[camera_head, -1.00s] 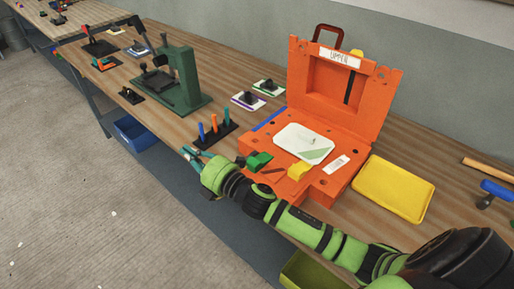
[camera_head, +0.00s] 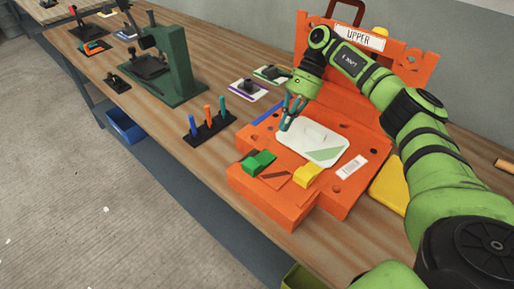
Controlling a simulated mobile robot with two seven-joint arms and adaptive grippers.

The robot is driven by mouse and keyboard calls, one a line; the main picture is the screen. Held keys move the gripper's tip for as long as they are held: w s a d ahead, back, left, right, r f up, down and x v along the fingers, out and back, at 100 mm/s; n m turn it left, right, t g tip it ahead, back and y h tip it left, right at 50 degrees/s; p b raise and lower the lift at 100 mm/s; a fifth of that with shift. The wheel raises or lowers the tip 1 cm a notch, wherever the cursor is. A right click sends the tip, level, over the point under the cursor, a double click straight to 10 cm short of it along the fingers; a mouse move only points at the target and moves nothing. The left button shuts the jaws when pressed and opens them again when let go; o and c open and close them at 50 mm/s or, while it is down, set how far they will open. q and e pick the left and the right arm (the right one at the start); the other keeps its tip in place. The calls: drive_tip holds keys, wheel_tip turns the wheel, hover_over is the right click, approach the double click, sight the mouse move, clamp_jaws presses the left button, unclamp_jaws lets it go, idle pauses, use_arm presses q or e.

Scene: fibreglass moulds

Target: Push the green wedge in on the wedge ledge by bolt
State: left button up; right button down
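The green wedge (camera_head: 258,162) sits at the front left of the orange mould's lower half (camera_head: 272,208), by a flat ledge area (camera_head: 275,178) with a dark slanted mark. A yellow wedge (camera_head: 307,176) sits to its right. No bolt can be made out clearly at this size. My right gripper (camera_head: 287,122) points down above the back left of the lower half, beyond the green wedge and apart from it. Its teal fingers look close together, but whether they are shut is unclear. I see nothing held in it. My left gripper is out of view.
A pale plate (camera_head: 312,143) lies in the mould's middle. The mould's raised lid, labelled UPPER (camera_head: 358,38), stands behind my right arm. A rack with coloured pegs (camera_head: 207,130) stands left, a green press (camera_head: 178,70) farther left. A yellow tray (camera_head: 388,187) is partly hidden at right.

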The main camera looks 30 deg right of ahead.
sight(252, 163)
drive_tip(key=shift+s+d, duration=0.15)
drive_tip(key=shift+s+a+p, duration=0.1)
drive_tip(key=shift+a+p, duration=0.2)
drive_tip(key=shift+p, duration=0.05)
drive_tip(key=s+a+p, duration=0.1)
drive_tip(key=a+p, duration=0.1)
drive_tip(key=a, duration=0.1)
drive_tip(key=s+a+p, duration=0.1)
drive_tip(key=a+p, duration=0.1)
drive_tip(key=a, duration=0.2)
drive_tip(key=s+a+p, duration=0.2)
drive_tip(key=a+p, duration=0.1)
drive_tip(key=a, duration=0.1)
drive_tip(key=shift+r, duration=0.1)
drive_tip(key=shift+w+d+f+b, duration=0.1)
drive_tip(key=shift+f+b, duration=0.5)
drive_tip(key=shift+f, duration=0.3)
